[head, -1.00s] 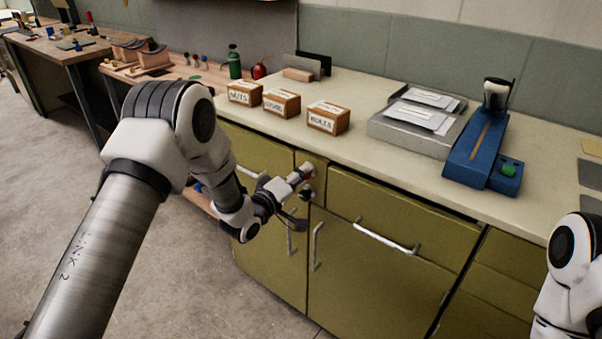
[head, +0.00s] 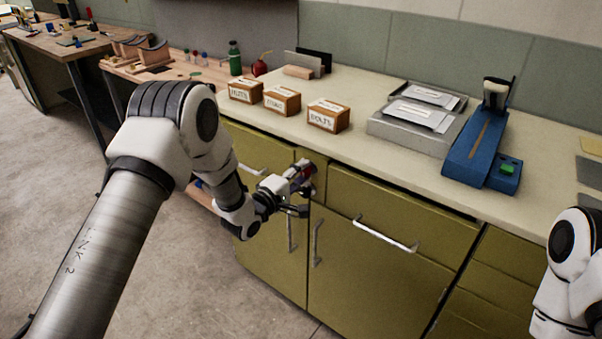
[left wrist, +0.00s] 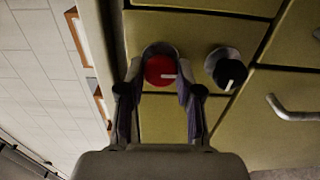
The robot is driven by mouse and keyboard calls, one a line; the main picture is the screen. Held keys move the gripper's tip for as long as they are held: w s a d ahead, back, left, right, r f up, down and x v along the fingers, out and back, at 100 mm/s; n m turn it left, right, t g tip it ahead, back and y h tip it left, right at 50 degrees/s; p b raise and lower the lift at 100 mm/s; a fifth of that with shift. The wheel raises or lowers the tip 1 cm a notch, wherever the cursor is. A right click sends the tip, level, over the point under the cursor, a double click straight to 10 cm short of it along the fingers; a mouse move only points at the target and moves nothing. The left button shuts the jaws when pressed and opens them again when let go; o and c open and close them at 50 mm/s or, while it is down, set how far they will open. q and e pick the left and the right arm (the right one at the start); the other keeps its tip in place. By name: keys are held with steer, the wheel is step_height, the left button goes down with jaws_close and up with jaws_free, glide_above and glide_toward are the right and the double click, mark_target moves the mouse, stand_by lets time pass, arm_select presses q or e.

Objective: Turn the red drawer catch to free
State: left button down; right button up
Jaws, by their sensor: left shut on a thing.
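The red drawer catch (left wrist: 160,69) is a round red knob with a white mark, set on the narrow green panel between the drawers. The white mark points to the right in the left wrist view. My left gripper (left wrist: 160,88) is shut on the red catch, one finger on each side of it. In the head view my left gripper (head: 307,182) is at the cabinet front and mostly hides the catch. My right gripper is not in view; only part of my right arm shows at the right edge.
A black knob (left wrist: 230,72) with a white mark sits close beside the red catch. Drawer handles (head: 386,236) stick out from the green cabinet. Boxes (head: 327,116), a grey tray (head: 376,126) and a blue tool (head: 478,150) stand on the countertop (head: 360,160) above.

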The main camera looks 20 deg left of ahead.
arm_select(q)
steer(key=c, duration=0.8)
jaws_free()
steer(key=v, duration=1.2)
